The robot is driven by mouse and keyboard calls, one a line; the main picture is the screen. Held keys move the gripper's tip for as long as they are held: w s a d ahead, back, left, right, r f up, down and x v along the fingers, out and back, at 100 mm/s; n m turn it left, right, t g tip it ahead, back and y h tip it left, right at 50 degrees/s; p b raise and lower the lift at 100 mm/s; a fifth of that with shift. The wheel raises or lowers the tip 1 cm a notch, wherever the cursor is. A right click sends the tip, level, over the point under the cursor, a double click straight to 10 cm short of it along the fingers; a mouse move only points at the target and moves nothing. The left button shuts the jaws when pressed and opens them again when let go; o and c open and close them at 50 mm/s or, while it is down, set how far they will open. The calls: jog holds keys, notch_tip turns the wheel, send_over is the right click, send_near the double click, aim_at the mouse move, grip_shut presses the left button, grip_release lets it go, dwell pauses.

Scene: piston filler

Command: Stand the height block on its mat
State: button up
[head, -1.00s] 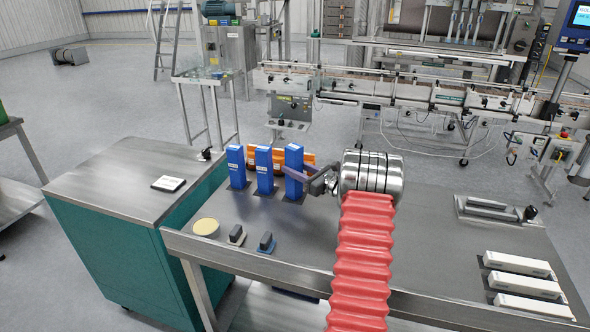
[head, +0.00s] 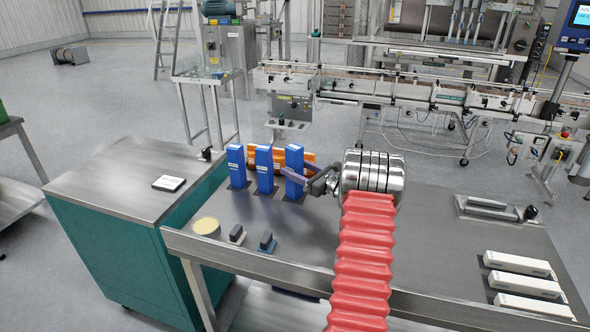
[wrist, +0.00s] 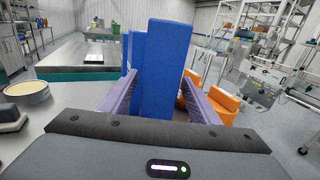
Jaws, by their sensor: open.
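Three tall blue blocks stand upright in a row on dark mats near the table's back left: a left one (head: 236,164), a middle one (head: 264,168) and a right one (head: 295,170). My gripper (head: 291,178) is at the right block, reaching in from the right. In the wrist view a blue block (wrist: 164,70) stands between my open purple fingers, with a thin gap at the right finger; contact at the left finger cannot be told. A dark mat (head: 294,197) shows at the right block's foot. More blue shows behind it in the wrist view.
Orange parts (head: 310,158) lie just behind the blocks. A round yellowish disc (head: 207,227) and two small dark-handled pieces lie at the front left. White bars (head: 517,263) lie on dark mats at the right. A metal fixture (head: 487,207) is at the back right.

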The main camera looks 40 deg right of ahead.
jog(key=s, duration=1.1)
jog(key=shift+s+d, duration=0.3)
jog(key=shift+d, duration=0.15)
jog(key=shift+w, duration=0.1)
jog(key=w+a+r+n+g+y, duration=0.2)
jog(key=a+n, duration=0.2)
jog(key=a, duration=0.5)
jog(key=w+a+r+n+g+y, duration=0.1)
jog(key=a+r+n+g+y, duration=0.2)
jog(key=a, duration=0.6)
jog(key=w+a+r+n+g+y, duration=0.15)
jog(key=a+n, duration=0.25)
jog(key=a, duration=0.5)
jog(key=s+a+r+n+g, duration=0.1)
jog(key=s+a+n+g, duration=0.25)
jog(key=a, duration=0.45)
jog(key=s+a+r+n+g, duration=0.25)
jog(key=a+n, duration=0.25)
jog(key=a, duration=0.4)
jog(key=s+a+n+h, duration=0.4)
jog(key=s+n, duration=0.3)
jog(key=s, duration=0.2)
jog(key=s+a+n+h, duration=0.4)
jog(key=s+n, duration=0.4)
jog(key=s, duration=0.1)
jog(key=shift+a+r, duration=0.2)
jog(key=shift+r, duration=0.2)
jog(key=shift+n, duration=0.25)
